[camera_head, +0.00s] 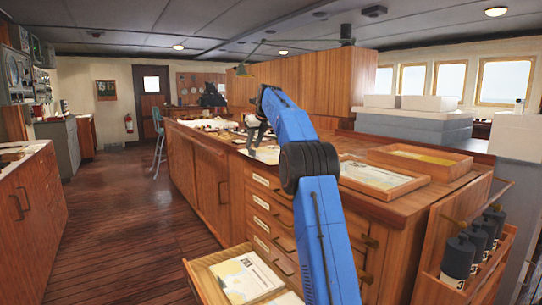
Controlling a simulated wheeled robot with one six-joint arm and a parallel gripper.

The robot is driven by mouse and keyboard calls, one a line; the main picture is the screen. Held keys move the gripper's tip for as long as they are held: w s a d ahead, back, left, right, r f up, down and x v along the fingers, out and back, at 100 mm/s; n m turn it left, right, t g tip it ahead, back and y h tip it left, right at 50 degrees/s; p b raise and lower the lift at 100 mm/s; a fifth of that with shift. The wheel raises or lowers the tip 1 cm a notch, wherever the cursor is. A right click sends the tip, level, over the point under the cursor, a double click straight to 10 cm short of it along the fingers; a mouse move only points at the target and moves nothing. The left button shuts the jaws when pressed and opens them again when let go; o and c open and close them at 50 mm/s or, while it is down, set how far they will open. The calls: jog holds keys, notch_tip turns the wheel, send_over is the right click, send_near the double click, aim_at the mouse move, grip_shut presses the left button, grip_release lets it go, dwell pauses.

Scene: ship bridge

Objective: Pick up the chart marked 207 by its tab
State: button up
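No chart with a readable 207 shows, and I cannot make out a tab. A pale chart with a yellow patch (245,278) lies in the open drawer (205,283) at the bottom. Another pale sheet (374,175) lies in a wooden tray (408,188) on the counter. A white sheet (266,155) lies on the counter near my gripper (251,138). My gripper is small in the picture, at the end of my blue arm, above or at the counter's left part. Whether its fingers are apart, and whether they hold anything, is too small to tell.
The wooden counter (230,190) has labelled drawers below. A second tray (425,155) holds a yellowish sheet. A rack with several dark cylinders (457,262) stands at the right. A stool (158,137) stands far back. The floor (130,225) at the left is clear.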

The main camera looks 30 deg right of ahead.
jog(key=x, duration=0.4)
jog(key=shift+s+d, duration=0.15)
grip_shut()
jog(key=shift+s+r, duration=0.1)
jog(key=shift+r, duration=0.05)
